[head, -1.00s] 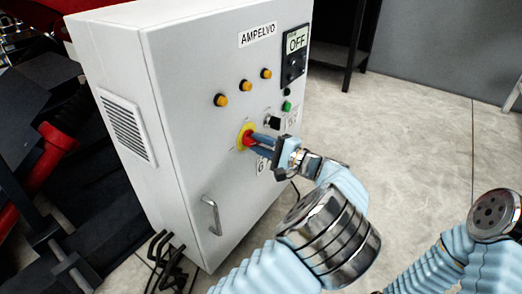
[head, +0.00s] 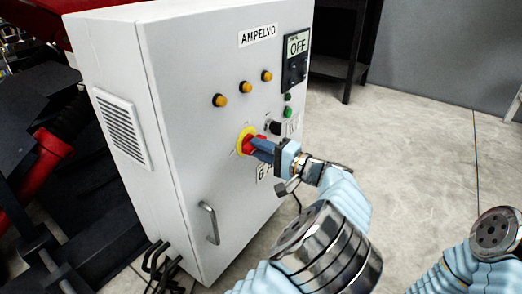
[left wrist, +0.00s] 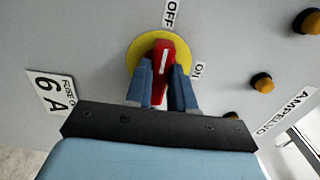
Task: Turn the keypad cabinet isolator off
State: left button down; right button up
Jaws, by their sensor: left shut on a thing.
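The grey-white cabinet (head: 185,110) carries the label AMPELVO and a dark keypad panel (head: 297,62) whose display reads OFF. Its isolator is a red handle (head: 253,147) on a yellow disc (head: 241,141). My left gripper (head: 262,150) is shut on the red handle, with its blue fingers on either side. In the left wrist view the handle (left wrist: 164,60) has a white line running roughly up and down, its upper end towards the OFF label (left wrist: 170,14). The ON label (left wrist: 197,70) is right of the disc. The fingers hide part of the handle. My right gripper is out of view.
Several amber lamps (head: 243,87) and a green button (head: 288,113) are on the cabinet front. A metal door handle (head: 209,223) sticks out below. Black cables (head: 160,252) lie at the cabinet's base. The floor (head: 415,140) to the right is open.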

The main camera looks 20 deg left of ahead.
pick_arm(q)
jog(key=c, duration=1)
grip_release()
jog(key=shift+o, duration=0.2)
jog(key=p+v, duration=0.1)
jog(key=v, duration=1.2)
jog(key=shift+d, duration=0.4)
jog(key=shift+s, duration=0.15)
